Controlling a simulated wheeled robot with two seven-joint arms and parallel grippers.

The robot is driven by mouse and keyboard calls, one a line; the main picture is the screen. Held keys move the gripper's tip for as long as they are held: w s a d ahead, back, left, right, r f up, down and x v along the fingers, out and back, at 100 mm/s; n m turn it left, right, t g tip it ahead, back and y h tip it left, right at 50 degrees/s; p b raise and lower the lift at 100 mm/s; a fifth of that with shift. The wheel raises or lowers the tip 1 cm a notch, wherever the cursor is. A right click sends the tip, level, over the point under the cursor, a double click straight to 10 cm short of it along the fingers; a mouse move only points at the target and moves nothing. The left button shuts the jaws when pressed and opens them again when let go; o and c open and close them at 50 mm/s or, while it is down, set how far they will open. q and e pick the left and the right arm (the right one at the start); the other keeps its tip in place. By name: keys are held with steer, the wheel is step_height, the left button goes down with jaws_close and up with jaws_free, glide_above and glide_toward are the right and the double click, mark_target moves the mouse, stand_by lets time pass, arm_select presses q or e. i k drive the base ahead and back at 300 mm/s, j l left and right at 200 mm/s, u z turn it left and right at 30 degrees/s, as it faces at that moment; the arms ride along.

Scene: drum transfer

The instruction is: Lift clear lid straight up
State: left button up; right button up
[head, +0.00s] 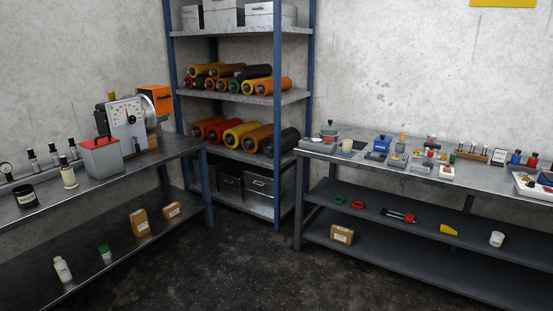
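No gripper of mine is in the head view. A grey round container (322,142) stands at the left end of the right workbench. A small lid with a knob (329,130) sits on top of it; it is too small to tell whether it is clear. A grey box with a red top (101,157) and a handle stands on the left workbench. I cannot pick out a clearly see-through lid anywhere.
The left bench (122,173) also holds a dial machine (127,122), bottles and a dark jar (25,195). A blue-posted shelf (240,97) of coloured rollers stands in the corner. The right bench (360,158) carries several small items. The dark floor (235,265) between is clear.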

mark_target(330, 130)
steer(key=i, duration=3.25)
steer(key=i+z, duration=0.15)
steer(key=i, duration=0.3)
steer(key=i+j+z, duration=0.15)
steer(key=i, duration=0.3)
steer(key=i+j+z, duration=0.15)
steer(key=i, duration=0.35)
steer(key=i+j+z, duration=0.15)
steer(key=i, duration=0.3)
